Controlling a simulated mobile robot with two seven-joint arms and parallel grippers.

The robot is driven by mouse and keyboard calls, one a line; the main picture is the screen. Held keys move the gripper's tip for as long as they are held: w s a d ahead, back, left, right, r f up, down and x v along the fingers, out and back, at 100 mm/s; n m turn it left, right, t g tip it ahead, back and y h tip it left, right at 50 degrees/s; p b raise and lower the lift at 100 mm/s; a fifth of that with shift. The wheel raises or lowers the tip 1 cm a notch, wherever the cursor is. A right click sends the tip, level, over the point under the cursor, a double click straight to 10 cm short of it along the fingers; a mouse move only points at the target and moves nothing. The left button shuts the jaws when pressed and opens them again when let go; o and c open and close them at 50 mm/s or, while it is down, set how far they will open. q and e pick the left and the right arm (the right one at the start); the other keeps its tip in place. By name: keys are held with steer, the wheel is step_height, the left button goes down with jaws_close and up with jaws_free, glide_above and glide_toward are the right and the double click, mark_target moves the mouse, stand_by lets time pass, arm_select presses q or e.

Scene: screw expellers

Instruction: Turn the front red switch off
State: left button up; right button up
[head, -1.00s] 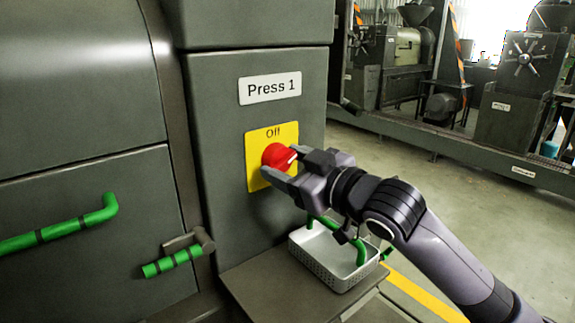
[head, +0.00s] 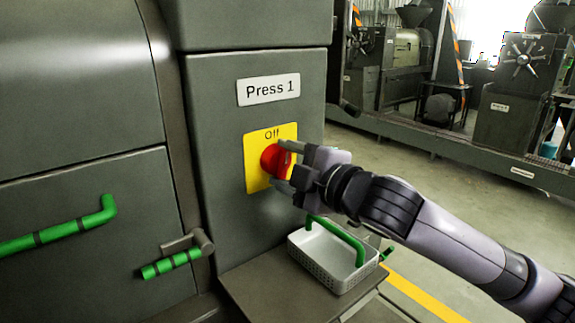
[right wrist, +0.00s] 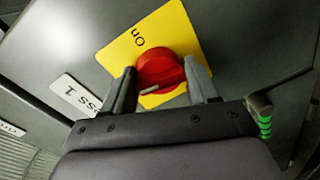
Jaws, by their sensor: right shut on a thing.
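The front red switch (head: 270,158) is a round knob on a yellow plate (head: 251,180) marked "Off" at the top, under the "Press 1" label. My right gripper (head: 280,165) is shut on the switch, one finger above the other in the head view. In the right wrist view the switch (right wrist: 160,68) sits between the two fingers (right wrist: 163,85). There the plate shows "On" upside down, and a pale mark on the knob lies on the side away from "On". My fingers partly cover the switch in the head view. My left gripper is not in view.
A white basket (head: 320,268) with a green handle stands on a ledge (head: 262,285) below the switch. Green bars (head: 60,230) stick out from the press at the left. The floor to the right is open, with other machines (head: 515,105) behind.

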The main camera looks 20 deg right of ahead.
steer(key=shift+d+r+n, duration=0.1)
steer(key=shift+r+n, duration=0.25)
steer(key=shift+n, duration=0.45)
steer(key=o, duration=1)
steer(key=shift+f, duration=0.1)
steer(key=shift+s+f, duration=0.1)
steer(key=shift+s+d, duration=0.1)
steer(key=shift+s, duration=0.15)
steer(key=b+v, duration=0.1)
steer(key=v, duration=0.5)
steer(key=shift+s, duration=0.2)
